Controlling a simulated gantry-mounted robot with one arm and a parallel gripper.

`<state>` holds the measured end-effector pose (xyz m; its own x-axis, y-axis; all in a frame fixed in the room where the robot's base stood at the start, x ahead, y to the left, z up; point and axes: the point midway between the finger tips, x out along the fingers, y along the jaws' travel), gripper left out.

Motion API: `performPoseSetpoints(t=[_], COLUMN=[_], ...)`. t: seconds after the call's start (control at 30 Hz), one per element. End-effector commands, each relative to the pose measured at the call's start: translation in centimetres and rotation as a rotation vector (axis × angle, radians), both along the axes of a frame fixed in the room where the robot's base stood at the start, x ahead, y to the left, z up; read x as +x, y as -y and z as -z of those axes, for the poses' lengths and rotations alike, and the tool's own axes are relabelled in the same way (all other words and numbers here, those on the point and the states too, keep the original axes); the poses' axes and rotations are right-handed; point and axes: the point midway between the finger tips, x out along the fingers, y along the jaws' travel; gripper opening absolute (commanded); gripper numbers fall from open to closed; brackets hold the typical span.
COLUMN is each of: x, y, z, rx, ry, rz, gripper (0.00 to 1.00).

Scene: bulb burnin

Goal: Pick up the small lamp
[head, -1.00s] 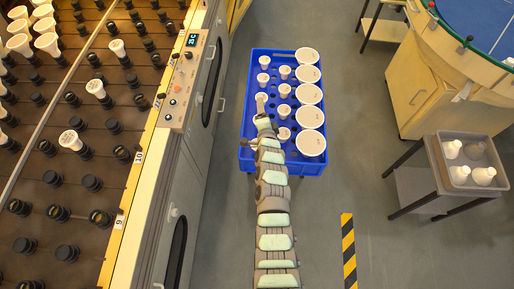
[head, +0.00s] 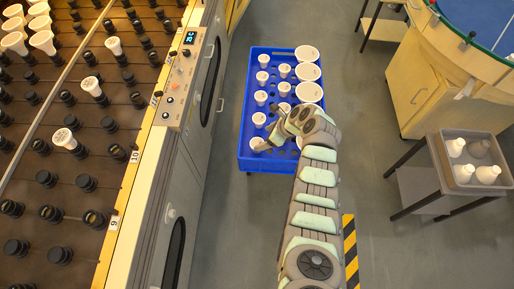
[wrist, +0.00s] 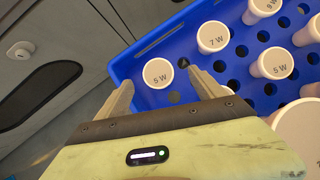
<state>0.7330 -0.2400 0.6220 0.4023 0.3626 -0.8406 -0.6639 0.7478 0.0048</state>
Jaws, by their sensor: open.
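Several small white lamps stand upright in holes of a blue tray (head: 243,138). In the wrist view, a small lamp marked "5 W" (wrist: 158,73) shows between the two fingertips of my gripper (wrist: 159,82), near the tray's corner. The fingers are apart and empty; whether they reach down around the lamp I cannot tell. Another "5 W" lamp (wrist: 275,63) stands to the right, and a "7 W" lamp (wrist: 213,37) stands beyond. In the head view, my gripper (head: 264,144) is over the near left part of the tray, beside a small lamp (head: 256,143). My arm hides the tray's near right part.
Large white lamps (head: 308,72) line the tray's right side. A rack (head: 50,130) with black sockets and some lamps stands at left, with a control panel (head: 178,75). Floor between is clear.

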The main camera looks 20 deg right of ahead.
Motion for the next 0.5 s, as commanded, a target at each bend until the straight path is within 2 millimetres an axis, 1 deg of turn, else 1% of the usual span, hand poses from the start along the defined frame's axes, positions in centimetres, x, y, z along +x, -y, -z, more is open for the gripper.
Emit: performPoseSetpoints(t=[0.03,0.27,0.37,0.5], x=[0.3,0.8,0.9,1.3], y=[-0.3,-0.8,-1.2,-2.1], z=[1.0,2.3,3.5,5.6], rx=[0.001,-0.003,-0.004,-0.003], ry=[-0.001,0.000,0.001,0.001], rz=[0.000,0.000,0.001,-0.001], gripper=[0.79,0.79,0.79,0.79])
